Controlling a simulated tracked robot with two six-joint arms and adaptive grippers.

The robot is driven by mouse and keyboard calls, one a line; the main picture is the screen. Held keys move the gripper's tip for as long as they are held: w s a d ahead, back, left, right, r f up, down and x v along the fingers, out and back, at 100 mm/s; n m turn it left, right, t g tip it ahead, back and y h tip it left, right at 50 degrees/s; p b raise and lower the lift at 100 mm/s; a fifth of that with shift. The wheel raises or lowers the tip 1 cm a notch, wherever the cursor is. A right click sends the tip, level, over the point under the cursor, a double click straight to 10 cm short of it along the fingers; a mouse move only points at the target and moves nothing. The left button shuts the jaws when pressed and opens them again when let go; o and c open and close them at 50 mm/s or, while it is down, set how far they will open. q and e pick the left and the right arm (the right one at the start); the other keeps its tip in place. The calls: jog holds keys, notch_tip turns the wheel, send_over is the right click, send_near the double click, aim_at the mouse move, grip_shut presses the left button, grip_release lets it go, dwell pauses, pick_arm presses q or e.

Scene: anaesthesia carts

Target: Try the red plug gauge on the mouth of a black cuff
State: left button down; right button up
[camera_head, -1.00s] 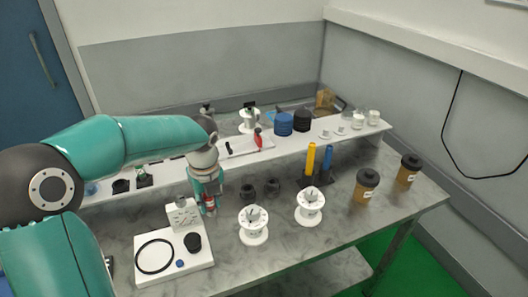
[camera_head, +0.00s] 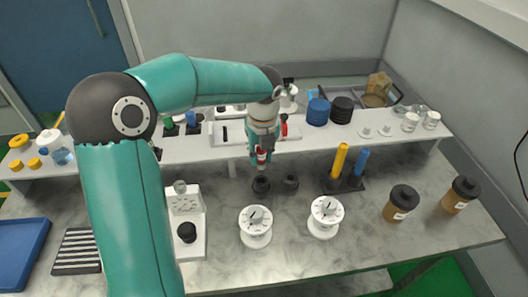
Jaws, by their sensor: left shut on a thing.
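My left gripper (camera_head: 262,150) is shut on the red plug gauge (camera_head: 262,157) and points down, with the gauge hanging below the fingers. Two black cuffs stand side by side on the grey marbled bench: a left one (camera_head: 261,186) and a right one (camera_head: 290,184). The gauge's lower end is just above the left cuff's mouth in this view. I cannot tell whether they touch. My right gripper is out of view.
Two white dial spools (camera_head: 256,238) stand in front of the cuffs. A yellow cylinder (camera_head: 340,160) and a blue cylinder (camera_head: 358,164) stand in a black holder to the right. A white fixture (camera_head: 190,248) is at left, and a raised shelf (camera_head: 330,137) runs behind.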

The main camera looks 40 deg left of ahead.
aim_at(260, 167)
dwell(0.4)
pick_arm(q)
jog(key=shift+r, duration=0.1)
jog(key=shift+a+f+b, duration=0.1)
jog(key=shift+f+b, duration=1.4)
jog(key=shift+f, duration=1.6)
jog(key=shift+s, duration=0.1)
jog(key=shift+f+b, duration=0.7)
jog(key=shift+f, duration=0.15)
jog(key=shift+f, duration=0.1)
dwell(1.1)
